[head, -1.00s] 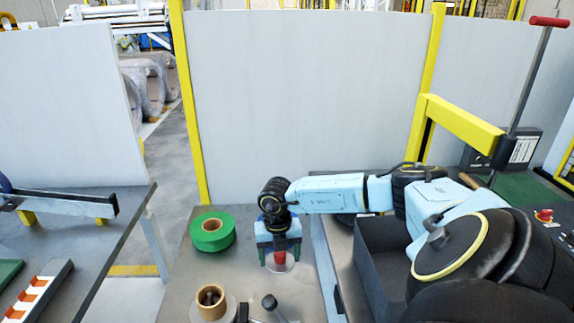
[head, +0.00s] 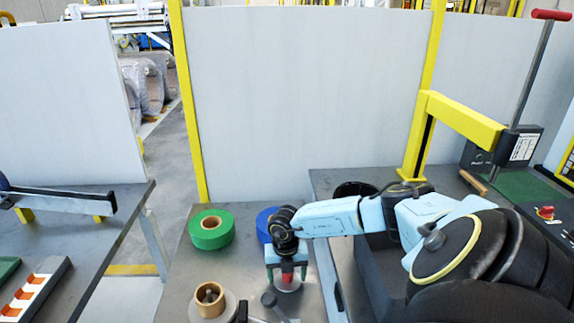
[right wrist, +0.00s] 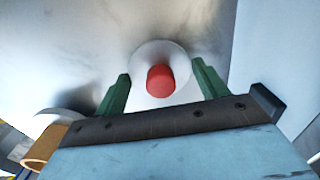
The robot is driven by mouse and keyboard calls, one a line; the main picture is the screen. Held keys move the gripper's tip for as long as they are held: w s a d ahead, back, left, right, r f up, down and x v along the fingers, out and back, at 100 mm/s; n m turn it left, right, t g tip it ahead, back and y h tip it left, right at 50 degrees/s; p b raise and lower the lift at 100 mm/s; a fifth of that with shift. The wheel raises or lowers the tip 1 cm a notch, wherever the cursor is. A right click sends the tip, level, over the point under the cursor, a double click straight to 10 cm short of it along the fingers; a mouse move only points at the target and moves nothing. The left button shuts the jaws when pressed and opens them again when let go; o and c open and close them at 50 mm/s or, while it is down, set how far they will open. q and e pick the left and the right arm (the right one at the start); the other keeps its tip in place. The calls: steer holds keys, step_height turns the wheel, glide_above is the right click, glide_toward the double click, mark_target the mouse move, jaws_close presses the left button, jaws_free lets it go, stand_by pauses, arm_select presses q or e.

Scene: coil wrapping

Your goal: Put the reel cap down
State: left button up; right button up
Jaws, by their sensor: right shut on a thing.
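The reel cap (head: 288,286) is a pale disc with a red knob. It is under my right gripper (head: 287,273), low over the grey table, right of the brown-cored reel. In the right wrist view, the red knob (right wrist: 160,80) stands up between the green fingers of the right gripper (right wrist: 163,90), and the pale disc shows around it. The right gripper is shut on the cap. I cannot tell whether the disc touches the table. My left gripper is not in view.
A green tape reel (head: 212,230) and a partly hidden blue one (head: 265,224) lie behind. A brown core (head: 210,297) on a pale disc stands front left, with a dark-knobbed lever (head: 268,299) beside it. A dark bin (head: 372,270) is to the right.

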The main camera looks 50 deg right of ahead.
steer(key=shift+f, duration=0.15)
steer(key=o, duration=1.1)
steer(key=shift+c, duration=0.2)
steer(key=shift+r, duration=0.6)
step_height(320, 180, up, 11)
steer(key=p, duration=0.1)
steer(key=shift+w+a+r, duration=0.15)
